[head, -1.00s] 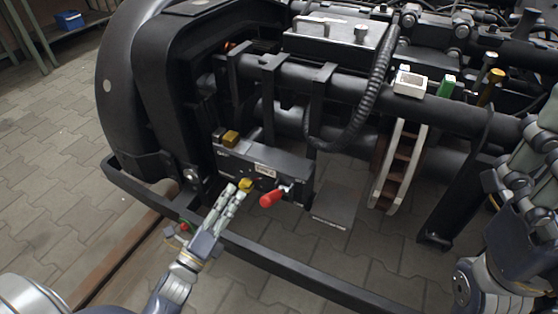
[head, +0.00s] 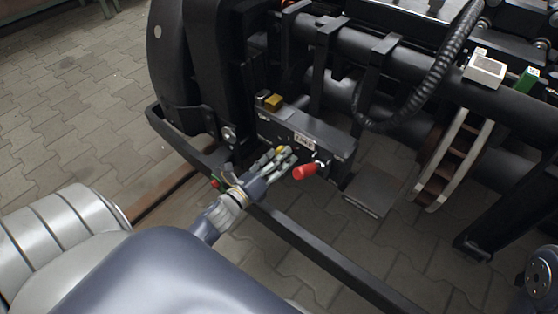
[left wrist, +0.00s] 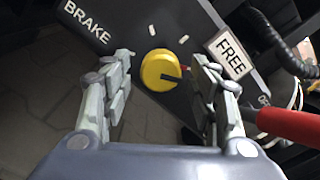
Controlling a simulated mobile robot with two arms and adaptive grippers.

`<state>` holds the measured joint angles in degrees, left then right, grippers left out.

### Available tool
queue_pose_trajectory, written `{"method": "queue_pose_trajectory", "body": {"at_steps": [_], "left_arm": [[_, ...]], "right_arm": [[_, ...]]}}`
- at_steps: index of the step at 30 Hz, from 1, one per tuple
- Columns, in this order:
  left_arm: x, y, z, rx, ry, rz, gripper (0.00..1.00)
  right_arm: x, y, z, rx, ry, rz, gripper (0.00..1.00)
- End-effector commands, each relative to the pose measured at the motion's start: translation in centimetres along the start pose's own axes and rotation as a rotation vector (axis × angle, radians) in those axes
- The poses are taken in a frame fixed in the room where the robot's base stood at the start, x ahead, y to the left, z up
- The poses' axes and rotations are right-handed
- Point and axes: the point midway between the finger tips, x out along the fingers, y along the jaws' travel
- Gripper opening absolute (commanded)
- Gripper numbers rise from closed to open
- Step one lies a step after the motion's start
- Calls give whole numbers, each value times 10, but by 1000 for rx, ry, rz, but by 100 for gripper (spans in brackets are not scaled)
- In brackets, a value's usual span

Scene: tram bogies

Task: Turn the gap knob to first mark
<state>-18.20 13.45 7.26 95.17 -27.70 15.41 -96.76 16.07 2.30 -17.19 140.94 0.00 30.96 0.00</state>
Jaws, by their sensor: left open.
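The round yellow gap knob (left wrist: 158,72) sits on the dark face of the brake box (head: 325,145). A dark line on the knob points right, close to a red mark (left wrist: 187,68). Two pale marks (left wrist: 152,30) (left wrist: 184,39) lie above the knob. My left gripper (head: 279,157) is open, with one finger on each side of the knob in the left wrist view. Gaps show between the fingers and the knob there. In the head view the fingers largely hide the knob. My right gripper is out of view.
A red-handled lever (head: 306,172) sticks out just right of my left gripper; it also shows in the left wrist view (left wrist: 290,125). BRAKE (left wrist: 87,21) and FREE (left wrist: 231,53) labels flank the knob. A black bar (head: 300,240) runs in front and below.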

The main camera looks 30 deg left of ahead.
Motion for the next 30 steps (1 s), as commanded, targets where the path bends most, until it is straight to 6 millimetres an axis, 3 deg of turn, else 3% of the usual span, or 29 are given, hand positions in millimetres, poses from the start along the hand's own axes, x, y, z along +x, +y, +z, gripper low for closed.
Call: {"method": "queue_pose_trajectory", "body": {"at_steps": [10,16,30], "left_arm": [[4,0,0,0,0,0,54],[4,0,0,0,0,0,10],[4,-1,0,-27,2,1,9]], "right_arm": [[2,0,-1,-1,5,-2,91],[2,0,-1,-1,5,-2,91],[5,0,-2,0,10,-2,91]]}}
